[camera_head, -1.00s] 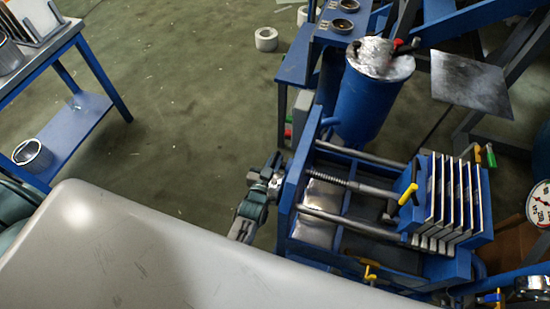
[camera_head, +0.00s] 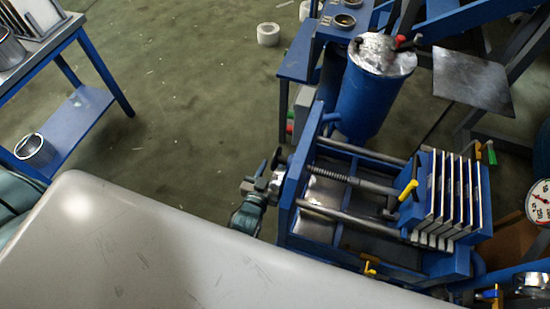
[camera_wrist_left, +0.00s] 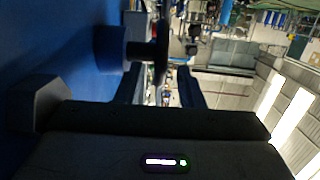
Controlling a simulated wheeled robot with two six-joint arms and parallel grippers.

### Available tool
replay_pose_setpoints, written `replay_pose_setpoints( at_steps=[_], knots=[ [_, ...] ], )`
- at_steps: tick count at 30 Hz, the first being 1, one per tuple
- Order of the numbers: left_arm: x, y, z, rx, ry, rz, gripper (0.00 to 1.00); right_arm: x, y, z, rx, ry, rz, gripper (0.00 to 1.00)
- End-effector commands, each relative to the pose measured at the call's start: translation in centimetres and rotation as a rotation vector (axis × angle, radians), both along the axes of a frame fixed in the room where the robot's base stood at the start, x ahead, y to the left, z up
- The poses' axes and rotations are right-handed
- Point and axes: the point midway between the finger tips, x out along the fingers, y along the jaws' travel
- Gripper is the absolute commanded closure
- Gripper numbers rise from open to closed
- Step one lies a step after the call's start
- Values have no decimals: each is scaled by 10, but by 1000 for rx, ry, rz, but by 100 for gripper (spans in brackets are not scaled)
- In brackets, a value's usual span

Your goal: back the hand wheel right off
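The hand wheel (camera_head: 276,159) is a small dark wheel at the left end of the press's threaded screw (camera_head: 325,172), outside the blue end plate (camera_head: 294,190). In the left wrist view the wheel (camera_wrist_left: 163,45) shows nearly edge-on, on a dark shaft out of a blue boss. My left gripper (camera_head: 265,180) is just below and left of the wheel in the head view. Its two dark fingers (camera_wrist_left: 161,88) stand apart in the left wrist view, with the wheel's near rim at the gap between them. Whether they touch it is unclear. My right gripper is out of view.
The blue filter press holds several upright plates (camera_head: 452,200) at its right end. A blue drum (camera_head: 368,100) with a silvery top stands behind it. A blue side table (camera_head: 60,60) is at far left. Open green floor (camera_head: 190,120) lies between.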

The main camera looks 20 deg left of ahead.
Motion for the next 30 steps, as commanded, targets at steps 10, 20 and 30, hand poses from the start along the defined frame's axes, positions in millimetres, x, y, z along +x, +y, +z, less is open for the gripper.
replay_pose_setpoints(
  at_steps=[10, 20, 30],
  knots=[
    [-50, 0, 6, 0, 1, 0, 65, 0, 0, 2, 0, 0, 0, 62],
    [-53, 0, 7, 0, -1, 0, 65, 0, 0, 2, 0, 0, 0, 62],
    [-46, 0, -11, -1, -121, -1, 65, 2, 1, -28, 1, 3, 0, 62]
  ],
)
